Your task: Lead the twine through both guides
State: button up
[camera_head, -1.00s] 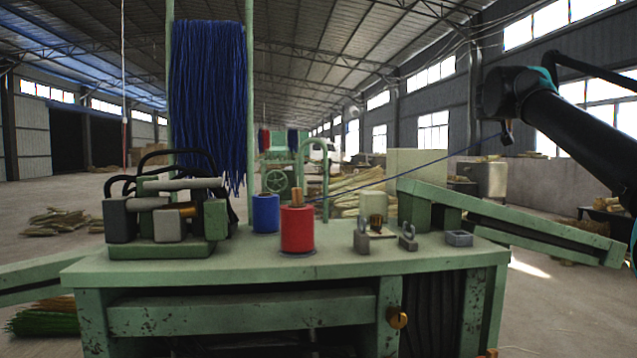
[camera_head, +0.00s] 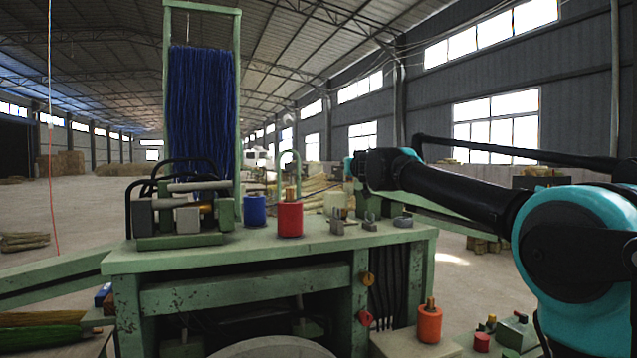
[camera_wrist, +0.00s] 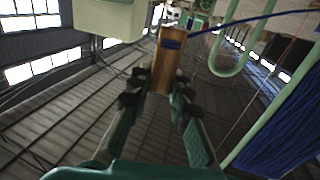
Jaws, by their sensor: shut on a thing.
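My gripper (camera_wrist: 157,98) is shut on a small wooden piece (camera_wrist: 168,62) with blue twine (camera_wrist: 235,23) wrapped around it. In the head view my gripper (camera_head: 353,170) is small and dark, above and behind the two guides; its fingers are hard to make out. The twine (camera_head: 322,190) runs from behind the red spool (camera_head: 290,219) up to the gripper. The two guides are small grey open hooks on the bench, a left one (camera_head: 337,224) and a right one (camera_head: 370,224). The twine appears above them, not inside either.
A blue spool (camera_head: 255,210) and a clamp-like machine (camera_head: 180,214) stand on the green bench (camera_head: 250,252). A grey ring-shaped part (camera_head: 403,221) lies right of the guides. A green hoop (camera_head: 290,160) rises behind the red spool. Blue strands (camera_head: 202,120) hang from a tall frame.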

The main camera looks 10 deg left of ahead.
jog(key=s+a+f+n+g+y, duration=0.1)
jog(key=s+a+f+y, duration=0.1)
jog(key=a, duration=0.3)
jog(key=s+a+f+n+g+y, duration=0.1)
jog(key=s+a+f+n+y, duration=0.1)
jog(key=a+f, duration=0.15)
send_near(351, 181)
jog(key=shift+x, duration=2.4)
jog(key=shift+r, duration=0.15)
notch_tip(351, 181, down, 2)
jog(key=shift+f, duration=0.15)
